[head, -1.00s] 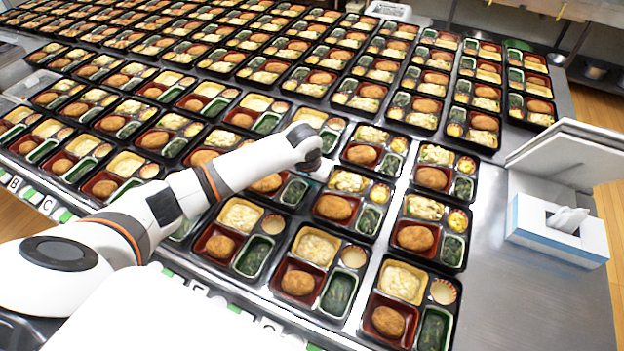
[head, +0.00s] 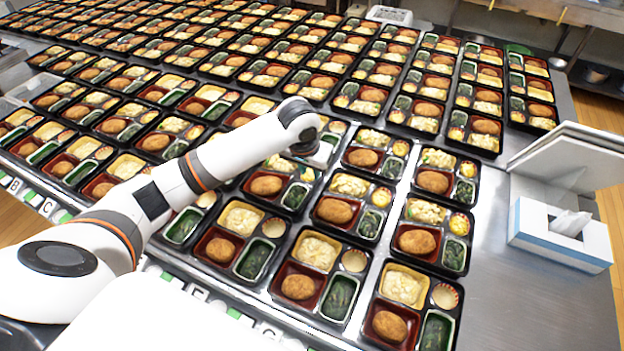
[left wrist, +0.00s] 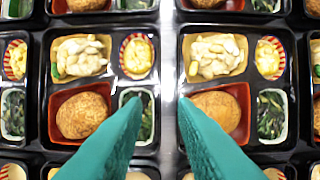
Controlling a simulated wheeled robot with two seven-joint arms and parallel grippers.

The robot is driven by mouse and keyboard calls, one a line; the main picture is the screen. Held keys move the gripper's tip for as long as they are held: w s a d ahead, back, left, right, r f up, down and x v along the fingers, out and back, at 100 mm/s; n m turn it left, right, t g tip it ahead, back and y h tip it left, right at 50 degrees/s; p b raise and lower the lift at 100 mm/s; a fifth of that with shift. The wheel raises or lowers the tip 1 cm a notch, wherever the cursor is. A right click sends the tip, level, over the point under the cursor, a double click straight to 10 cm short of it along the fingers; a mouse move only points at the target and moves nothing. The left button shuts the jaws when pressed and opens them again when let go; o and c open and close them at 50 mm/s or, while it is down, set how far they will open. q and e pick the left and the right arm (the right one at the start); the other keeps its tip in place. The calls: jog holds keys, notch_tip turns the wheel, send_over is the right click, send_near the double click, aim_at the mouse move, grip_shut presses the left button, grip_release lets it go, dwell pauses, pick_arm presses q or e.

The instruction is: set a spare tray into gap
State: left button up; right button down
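Black bento trays fill the metal table in rows; I cannot tell which one is the spare, and I see no clear empty slot. My left gripper (head: 320,158) is over the middle of the rows in the head view, its fingers mostly hidden by the wrist. In the left wrist view its teal fingers (left wrist: 160,104) are apart with nothing between them. They are above the narrow metal strip between a left tray (left wrist: 103,100) and a right tray (left wrist: 240,88). Both trays hold a croquette, pale salad, greens and a small striped cup. My right gripper is not in view.
A tissue box (head: 562,236) and pale stacked boards (head: 570,150) stand on the table's right side. Bare metal (head: 510,300) lies at the front right. Lettered labels (head: 30,195) run along the front edge. Trays stand closely packed around the gripper.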

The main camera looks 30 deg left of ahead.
pick_arm(q)
jog(key=v, duration=0.4)
dwell(0.5)
